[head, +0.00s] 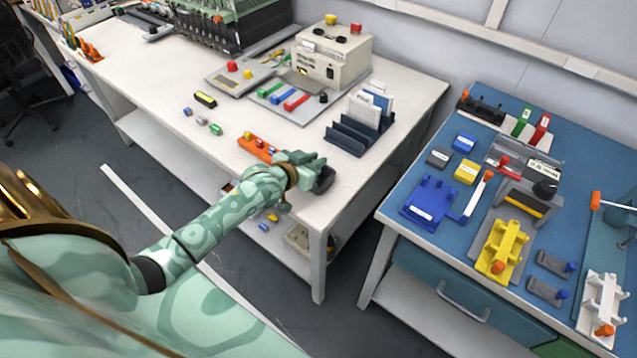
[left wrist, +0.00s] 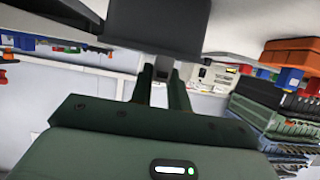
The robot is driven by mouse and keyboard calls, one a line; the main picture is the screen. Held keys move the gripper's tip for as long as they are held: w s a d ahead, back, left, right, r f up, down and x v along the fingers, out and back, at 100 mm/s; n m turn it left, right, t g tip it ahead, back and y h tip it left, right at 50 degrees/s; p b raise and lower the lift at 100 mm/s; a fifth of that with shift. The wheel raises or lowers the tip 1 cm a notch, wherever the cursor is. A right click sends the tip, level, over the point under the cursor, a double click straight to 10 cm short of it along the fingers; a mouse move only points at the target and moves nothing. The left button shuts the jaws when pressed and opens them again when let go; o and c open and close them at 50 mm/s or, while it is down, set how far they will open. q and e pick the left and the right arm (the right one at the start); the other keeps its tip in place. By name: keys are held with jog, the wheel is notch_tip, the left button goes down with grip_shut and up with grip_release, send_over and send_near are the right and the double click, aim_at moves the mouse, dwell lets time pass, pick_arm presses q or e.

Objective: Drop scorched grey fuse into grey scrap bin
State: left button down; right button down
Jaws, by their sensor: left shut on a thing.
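My left gripper (head: 308,166) is over the near right part of the white table, beside the orange tray. In the left wrist view its two fingers (left wrist: 162,88) are close together, shut on a small grey piece, the fuse (left wrist: 163,68). Scorch marks cannot be made out. The dark grey scrap bin (head: 324,180) stands right at the gripper, partly hidden by it. The bin also shows large in the wrist view (left wrist: 150,28), which looks upside down, just beyond the fingertips. The fuse is hidden in the head view. My right gripper is not in view.
An orange tray (head: 252,147) with coloured fuses lies left of the gripper. Loose fuses (head: 215,129) and a yellow-black piece (head: 205,99) lie farther left. A dark blue rack (head: 345,138) with white cards stands behind. A blue-topped bench (head: 400,180) stands right, across a gap.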

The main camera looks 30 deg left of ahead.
pick_arm(q)
jog(key=c, duration=1.3)
grip_release()
jog(key=shift+o, duration=0.2)
jog(key=shift+s, duration=0.1)
jog(key=p+v, duration=0.6)
jog(key=v, duration=1)
